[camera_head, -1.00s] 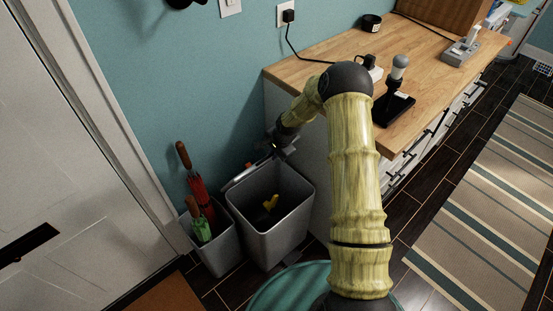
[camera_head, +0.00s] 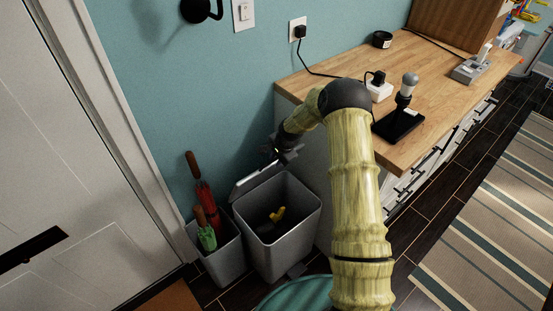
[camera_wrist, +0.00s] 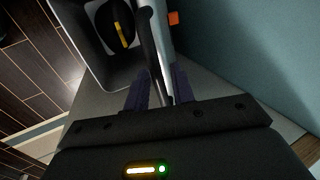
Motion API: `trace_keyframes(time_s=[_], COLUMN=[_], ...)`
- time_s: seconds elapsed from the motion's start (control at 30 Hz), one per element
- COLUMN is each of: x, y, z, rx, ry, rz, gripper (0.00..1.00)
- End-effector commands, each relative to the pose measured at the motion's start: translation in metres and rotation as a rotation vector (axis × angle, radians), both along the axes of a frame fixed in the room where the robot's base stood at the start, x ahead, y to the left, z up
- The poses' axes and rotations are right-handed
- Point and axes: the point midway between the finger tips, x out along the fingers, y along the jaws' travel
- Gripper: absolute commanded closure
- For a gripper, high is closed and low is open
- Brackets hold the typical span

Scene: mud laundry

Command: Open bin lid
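The grey bin (camera_head: 258,231) stands on the floor against the wall, with its mouth uncovered and a yellow item (camera_head: 277,214) inside. Its lid (camera_head: 258,180) stands raised and tilted at the back of the mouth; the bin also shows in the wrist view (camera_wrist: 86,62). My gripper (camera_head: 272,151) is at the lid's upper edge, beside the counter. In the wrist view, the lid (camera_wrist: 163,45) runs between my two close-set fingers (camera_wrist: 159,90), which appear closed on it. The exact contact is dark and partly hidden.
A smaller grey holder (camera_head: 222,262) with a red umbrella (camera_head: 206,205) and a green one (camera_head: 207,237) stands left of the bin. A wooden-topped counter (camera_head: 340,63) is close on the right. The door (camera_head: 60,150) is at left. An orange item (camera_wrist: 173,18) shows beyond the lid.

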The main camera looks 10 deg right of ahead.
Motion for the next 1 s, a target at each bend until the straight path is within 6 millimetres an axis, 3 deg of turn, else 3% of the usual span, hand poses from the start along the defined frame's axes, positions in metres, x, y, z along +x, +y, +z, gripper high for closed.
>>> trace_keyframes(time_s=[0.37, 1.0], x=[-0.003, -0.038], y=[-0.002, -0.022], z=[0.011, 0.117], rx=[-0.001, -0.001], ry=[0.000, -0.003], rz=[0.000, -0.001], gripper=[0.75, 0.75])
